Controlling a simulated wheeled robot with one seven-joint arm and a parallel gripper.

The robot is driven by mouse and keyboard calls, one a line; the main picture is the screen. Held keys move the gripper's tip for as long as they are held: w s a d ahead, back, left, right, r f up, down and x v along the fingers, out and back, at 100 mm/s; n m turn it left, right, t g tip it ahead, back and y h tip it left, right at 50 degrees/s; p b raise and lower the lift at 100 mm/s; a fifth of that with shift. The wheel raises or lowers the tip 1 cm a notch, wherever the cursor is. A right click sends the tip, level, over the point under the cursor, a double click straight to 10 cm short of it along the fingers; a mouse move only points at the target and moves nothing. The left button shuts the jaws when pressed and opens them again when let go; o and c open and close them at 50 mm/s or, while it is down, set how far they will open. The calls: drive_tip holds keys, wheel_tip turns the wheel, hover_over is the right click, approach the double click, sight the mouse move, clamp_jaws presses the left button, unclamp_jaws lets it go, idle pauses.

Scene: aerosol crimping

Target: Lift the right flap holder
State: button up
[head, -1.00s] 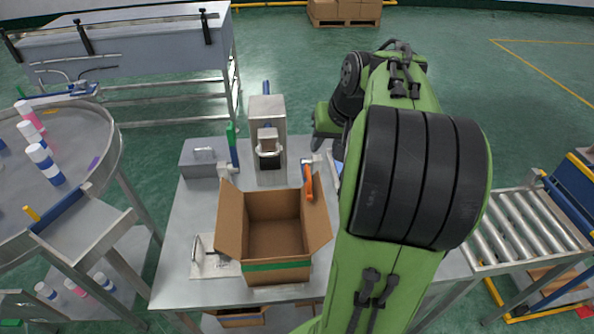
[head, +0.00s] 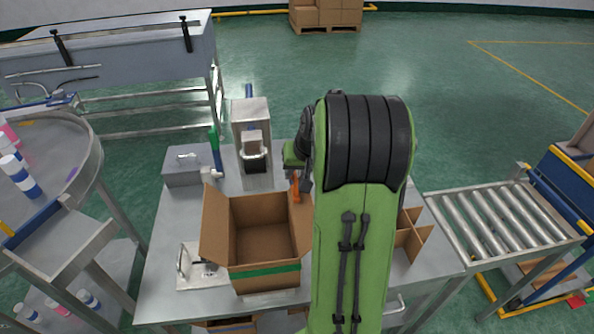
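The open cardboard box (head: 265,275) stands on the metal table, its left flap (head: 214,222) and right flap (head: 301,222) spread outward. The right flap holder (head: 295,188) is an orange upright handle at the box's back right corner, just behind the right flap. Another holder (head: 215,150) with a green top and blue lower part stands behind the box's back left corner. My gripper (head: 305,181) shows only as a small dark part close beside the orange holder. My green arm hides most of it, so I cannot see its fingers or whether it touches the holder.
A metal press-like machine (head: 252,118) stands behind the box, with a grey block (head: 192,165) to its left. A cardboard divider (head: 411,236) lies right of my arm. A roller conveyor (head: 505,222) is on the right, a round table (head: 60,170) on the left.

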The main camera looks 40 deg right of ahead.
clamp_jaws()
drive_tip(key=shift+r+p, duration=0.2)
drive_tip(key=shift+p, duration=0.1)
